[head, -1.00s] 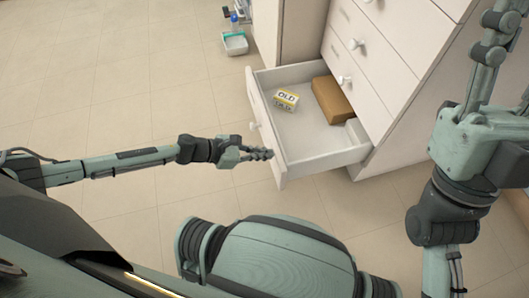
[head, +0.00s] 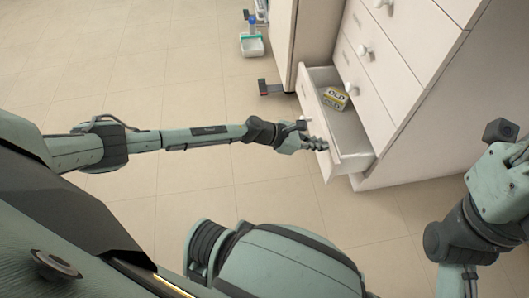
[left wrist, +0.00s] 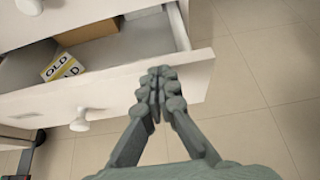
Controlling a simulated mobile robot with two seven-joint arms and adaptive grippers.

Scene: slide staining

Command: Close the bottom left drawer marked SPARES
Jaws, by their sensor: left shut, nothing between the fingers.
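The bottom drawer (head: 350,133) of the white cabinet stands partly open in the head view. Its front (left wrist: 105,93) with a round white knob (left wrist: 84,121) shows in the left wrist view. Inside lie a yellow and white box marked OLD (head: 334,98) and a brown box (left wrist: 88,33). My left gripper (head: 322,144) is shut and empty, its fingertips at the drawer front near its right end; in the left wrist view the fingertips (left wrist: 161,72) overlap the front, and contact is hard to tell. My right arm is at the right edge, its fingers out of view. No SPARES label is readable.
More closed drawers with white knobs (head: 364,51) rise above the open one. A neighbouring cabinet (head: 283,42) stands to the left. A small tray with a bottle (head: 252,45) is on the floor at the back. The tiled floor (head: 170,75) left of the drawer is clear.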

